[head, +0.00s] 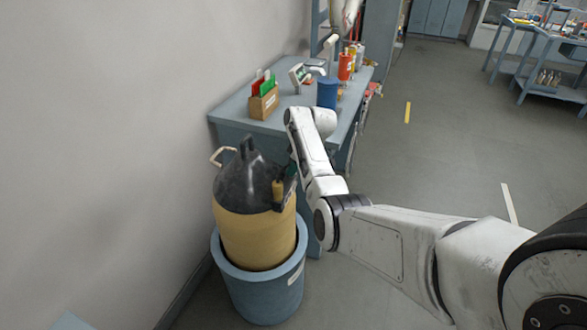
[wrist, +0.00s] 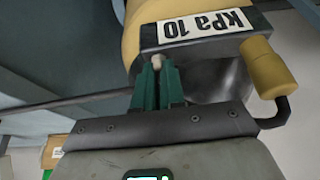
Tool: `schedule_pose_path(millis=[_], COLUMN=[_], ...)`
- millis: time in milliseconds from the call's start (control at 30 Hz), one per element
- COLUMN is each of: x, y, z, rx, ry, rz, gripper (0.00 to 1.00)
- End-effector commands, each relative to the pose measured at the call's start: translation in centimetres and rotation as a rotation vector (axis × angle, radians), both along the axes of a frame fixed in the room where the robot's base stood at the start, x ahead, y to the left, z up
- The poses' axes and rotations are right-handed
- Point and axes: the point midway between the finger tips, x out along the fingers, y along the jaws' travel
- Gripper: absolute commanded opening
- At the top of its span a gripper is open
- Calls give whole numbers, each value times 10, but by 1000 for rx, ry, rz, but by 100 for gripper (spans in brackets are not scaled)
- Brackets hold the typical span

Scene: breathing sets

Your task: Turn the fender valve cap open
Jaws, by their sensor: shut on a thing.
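The fender stands in a blue round tub (head: 262,292), with a yellow body (head: 252,238) and a dark grey domed top (head: 238,186). My gripper (head: 291,172) reaches its right side in the head view; the fingertips are small and partly hidden there. In the wrist view, my gripper's green fingers (wrist: 158,84) are closed on a small pale knob, seemingly the valve cap (wrist: 158,62), mostly hidden between the tips. It sits at the edge of a dark block with a "kPa 10" label (wrist: 205,25). A yellow cylinder (wrist: 268,68) on a dark bent rod is beside it.
A blue-grey bench (head: 235,105) behind the tub holds a card box (head: 263,103), a blue canister (head: 327,92) and red bottles. A wall is close at the left. Open floor (head: 440,140) lies to the right.

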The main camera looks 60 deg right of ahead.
Motion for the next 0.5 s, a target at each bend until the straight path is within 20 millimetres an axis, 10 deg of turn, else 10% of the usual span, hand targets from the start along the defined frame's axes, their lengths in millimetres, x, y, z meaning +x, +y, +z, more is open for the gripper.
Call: schedule_pose_path(millis=[500], x=[0], y=[0], z=[0], rx=[0], ry=[0], rz=[-1], gripper=[35])
